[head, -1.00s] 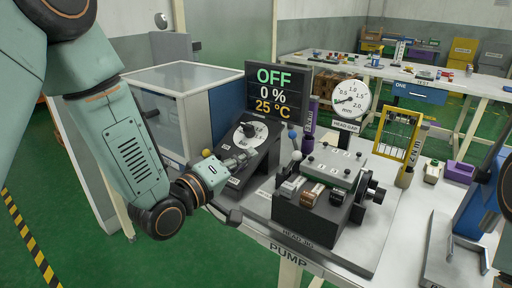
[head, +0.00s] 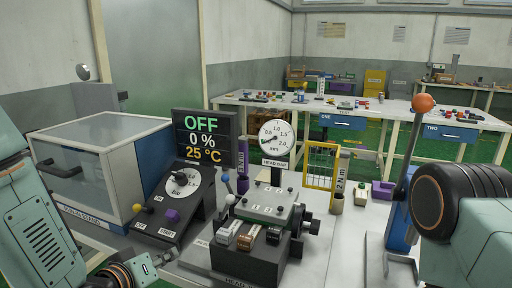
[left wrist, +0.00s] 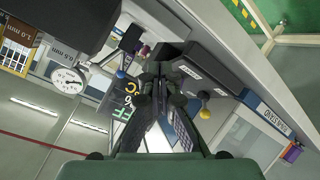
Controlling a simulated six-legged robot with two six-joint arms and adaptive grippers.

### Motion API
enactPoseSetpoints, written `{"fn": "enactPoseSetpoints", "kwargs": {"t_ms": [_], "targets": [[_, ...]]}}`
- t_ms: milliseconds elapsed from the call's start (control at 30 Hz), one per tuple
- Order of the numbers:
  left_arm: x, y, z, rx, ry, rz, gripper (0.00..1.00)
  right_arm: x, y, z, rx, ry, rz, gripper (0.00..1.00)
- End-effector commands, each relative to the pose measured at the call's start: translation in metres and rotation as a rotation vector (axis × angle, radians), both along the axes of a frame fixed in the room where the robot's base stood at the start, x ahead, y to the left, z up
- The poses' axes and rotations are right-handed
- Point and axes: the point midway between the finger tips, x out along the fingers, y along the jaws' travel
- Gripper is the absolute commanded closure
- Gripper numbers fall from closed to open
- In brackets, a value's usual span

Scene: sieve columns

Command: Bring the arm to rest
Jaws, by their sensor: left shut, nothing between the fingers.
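My left arm (head: 42,235) enters the head view at the lower left. Its gripper (head: 168,257) is only partly seen near the bottom edge, in front of the sloped control box (head: 172,218). In the left wrist view the left gripper (left wrist: 160,78) has its fingers together with nothing between them. The control box lies behind the fingers there, and I cannot tell the exact gap. My right arm (head: 455,215) shows at the right edge of the head view; its gripper is out of view.
The display (head: 205,138) reads OFF, 0 %, 25 °C. A clear-lidded cabinet (head: 100,175) stands left. The head jig (head: 255,240) and dial gauge (head: 277,137) stand on the bench. A lever with an orange knob (head: 424,103) rises at right.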

Motion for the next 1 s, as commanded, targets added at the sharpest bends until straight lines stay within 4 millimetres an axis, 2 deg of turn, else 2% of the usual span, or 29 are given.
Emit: {"fn": "enactPoseSetpoints", "kwargs": {"t_ms": [33, 100, 167, 300, 400, 500, 600, 700, 767, 1000], "targets": [[-0.019, 0.003, -0.032, 0.081, 0.096, -0.014, 1.0, 0.0, 0.0, 0.0, 0.0, 0.0, 0.0, 0.6], [-0.047, 0.008, -0.069, 0.181, 0.218, -0.04, 1.0, 0.0, 0.0, 0.0, 0.0, 0.0, 0.0, 0.6], [-0.073, 0.011, -0.099, 0.253, 0.322, -0.067, 1.0, 0.0, 0.0, 0.0, 0.0, 0.0, 0.0, 0.6], [-0.145, 0.019, -0.157, 0.378, 0.566, -0.143, 1.0, 0.0, 0.0, 0.0, 0.0, 0.0, 0.0, 0.6], [-0.202, 0.023, -0.189, 0.437, 0.734, -0.199, 1.0, 0.0, 0.0, 0.0, 0.0, 0.0, 0.0, 0.6], [-0.254, 0.027, -0.212, 0.465, 0.877, -0.233, 1.0, 0.0, 0.0, 0.0, 0.0, 0.0, 0.0, 0.6], [-0.295, 0.027, -0.226, 0.476, 0.972, -0.257, 1.0, 0.0, 0.0, 0.0, 0.0, 0.0, 0.0, 0.6], [-0.317, 0.026, -0.234, 0.479, 1.017, -0.28, 1.0, 0.0, 0.0, 0.0, 0.0, 0.0, 0.0, 0.6], [-0.323, 0.026, -0.236, 0.48, 1.03, -0.285, 1.0, 0.0, 0.0, 0.0, 0.0, 0.0, 0.0, 0.6], [-0.325, 0.026, -0.237, 0.478, 1.035, -0.286, 1.0, 0.0, 0.0, 0.0, 0.0, 0.0, 0.0, 0.6]]}}
